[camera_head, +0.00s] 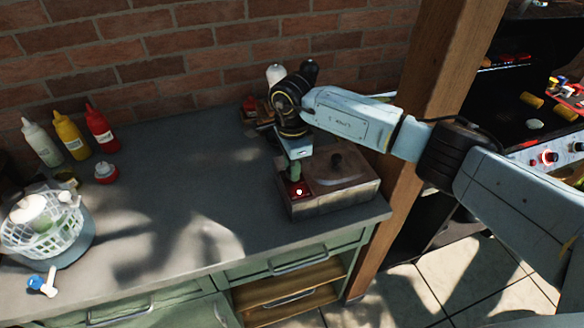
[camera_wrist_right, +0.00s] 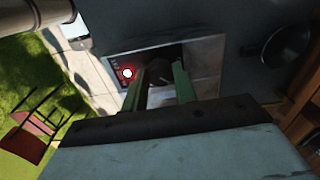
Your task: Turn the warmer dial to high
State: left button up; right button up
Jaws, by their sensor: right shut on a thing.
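The warmer (camera_head: 335,195) is a low box with a grey top at the right end of the counter. My right gripper (camera_head: 296,172) reaches down over that corner. In the right wrist view its two green fingers are on either side of a dark round dial (camera_wrist_right: 160,70), shut on it. The glowing light (camera_wrist_right: 127,73) is beside the left finger. The dial's setting is not readable. My left gripper is out of view.
White, yellow and red squeeze bottles (camera_head: 73,137) stand by the brick wall at left. A basket in a bowl (camera_head: 42,225) is at the left front. A wooden post (camera_head: 420,110) rises right of the warmer. The middle counter (camera_head: 190,190) is clear.

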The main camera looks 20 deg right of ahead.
jog(key=m+b, duration=0.1)
jog(key=m, duration=0.2)
jog(key=shift+m, duration=0.4)
jog(key=m, duration=0.3)
jog(key=shift+m, duration=0.3)
jog(key=m, duration=0.3)
jog(key=shift+m+b, duration=0.3)
jog(key=shift+m, duration=2.1)
jog(key=o, duration=1)
jog(key=shift+r, duration=0.1)
